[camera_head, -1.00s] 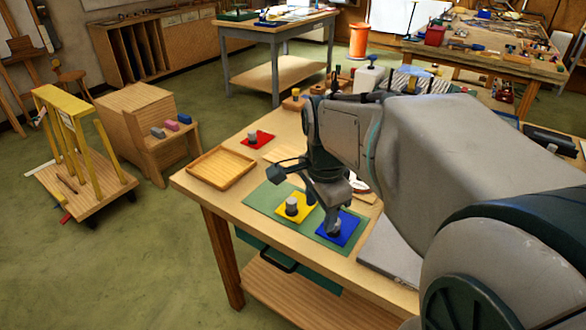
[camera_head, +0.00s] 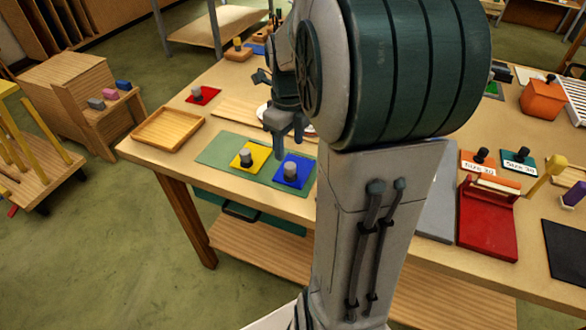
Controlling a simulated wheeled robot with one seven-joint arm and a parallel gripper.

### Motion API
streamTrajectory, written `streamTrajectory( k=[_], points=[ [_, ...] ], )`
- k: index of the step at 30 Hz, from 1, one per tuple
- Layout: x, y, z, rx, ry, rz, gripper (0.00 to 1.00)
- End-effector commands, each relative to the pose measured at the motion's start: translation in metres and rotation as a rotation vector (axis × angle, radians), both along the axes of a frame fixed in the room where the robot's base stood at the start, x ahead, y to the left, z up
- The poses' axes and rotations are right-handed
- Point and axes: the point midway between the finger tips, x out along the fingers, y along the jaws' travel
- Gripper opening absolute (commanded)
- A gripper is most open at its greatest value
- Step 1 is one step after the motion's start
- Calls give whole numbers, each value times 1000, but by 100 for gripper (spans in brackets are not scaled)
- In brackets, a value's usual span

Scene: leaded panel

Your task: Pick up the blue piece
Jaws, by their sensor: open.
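The blue piece (camera_head: 281,179) is a flat blue square with a grey round knob on top. It lies at the right end of the green mat (camera_head: 212,151), near the table's front edge. My gripper (camera_head: 287,146) points down, open and empty, and appears just above the blue piece in the picture. Its fingers look clear of the knob, though the exact height gap is hard to tell. My arm hides the table right of the blue piece.
A wooden tray (camera_head: 146,137) and a red piece (camera_head: 211,96) lie to the left on the table (camera_head: 290,205). A red press-like box (camera_head: 487,226), orange and green labelled pieces and an orange container (camera_head: 543,101) stand to the right.

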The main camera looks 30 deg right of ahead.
Motion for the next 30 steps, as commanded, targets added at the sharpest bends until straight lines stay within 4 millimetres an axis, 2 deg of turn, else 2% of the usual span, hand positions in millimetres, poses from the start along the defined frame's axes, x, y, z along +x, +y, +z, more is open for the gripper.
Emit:
streamTrajectory(
  k=[3, 11, 19, 23, 29, 30],
  points=[
    [0, 0, -21, 1, 3, -1, 54],
    [0, 0, -41, 1, 1, 1, 54],
    [0, 0, -80, 1, 2, 1, 54],
    [0, 0, -87, 0, -1, 1, 54],
    [0, 0, -88, 0, -2, 2, 54],
    [0, 0, -88, 0, -2, 2, 42]
  ],
)
